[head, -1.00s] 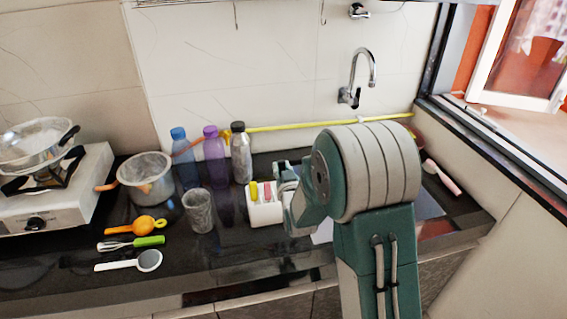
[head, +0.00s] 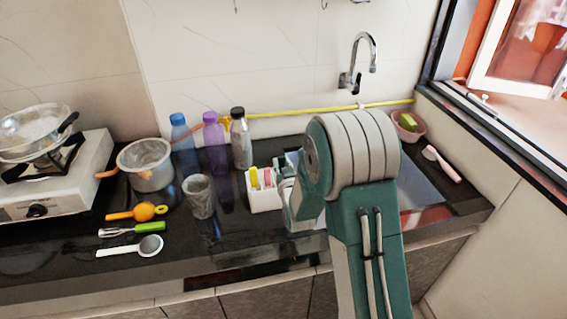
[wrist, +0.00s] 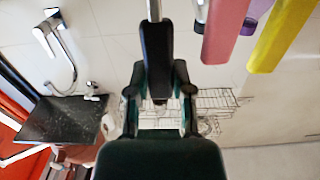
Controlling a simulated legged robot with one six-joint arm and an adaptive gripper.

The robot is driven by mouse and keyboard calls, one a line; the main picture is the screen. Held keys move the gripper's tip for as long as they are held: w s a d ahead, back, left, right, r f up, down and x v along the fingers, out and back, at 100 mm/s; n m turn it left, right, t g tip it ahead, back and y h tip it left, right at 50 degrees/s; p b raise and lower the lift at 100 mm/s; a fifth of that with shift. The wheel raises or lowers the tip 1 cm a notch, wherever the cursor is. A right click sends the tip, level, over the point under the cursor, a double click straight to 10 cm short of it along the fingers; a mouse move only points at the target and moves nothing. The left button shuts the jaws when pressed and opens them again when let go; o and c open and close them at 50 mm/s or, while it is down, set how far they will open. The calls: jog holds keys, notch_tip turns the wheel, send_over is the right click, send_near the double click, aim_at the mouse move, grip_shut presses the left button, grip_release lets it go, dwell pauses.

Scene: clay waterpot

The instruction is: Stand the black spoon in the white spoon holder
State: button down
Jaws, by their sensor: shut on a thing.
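The white spoon holder (head: 264,198) stands on the dark counter in the head view, with a yellow handle (head: 254,178) and a pink handle (head: 267,177) upright in it. My gripper (head: 287,178) is just right of the holder, partly hidden behind my own arm. In the wrist view, my gripper (wrist: 159,82) is shut on the black handle of the black spoon (wrist: 157,50), with a thin metal shaft running on to the top edge. The pink and yellow handles show close beside it at upper right. The spoon's far end is out of view, and I cannot make out the spoon in the head view.
Left of the holder stand a clear glass (head: 199,197), a blue bottle (head: 184,150), a purple bottle (head: 215,145), a dark-capped bottle (head: 240,140) and a metal pot (head: 146,167). Several utensils lie front left. A pink basin (head: 408,128) is at the back right.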

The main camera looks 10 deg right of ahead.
jog(key=shift+c, duration=2.2)
grip_release()
jog(key=s, duration=1.2)
jog(key=s+r+g, duration=0.4)
jog(key=r+g, duration=0.2)
jog(key=r, duration=0.1)
jog(key=s+r+g, duration=0.3)
jog(key=s, duration=0.7)
jog(key=s+r+g, duration=0.3)
jog(key=s, duration=0.7)
jog(key=shift+s+r, duration=0.15)
jog(key=shift+r, duration=0.05)
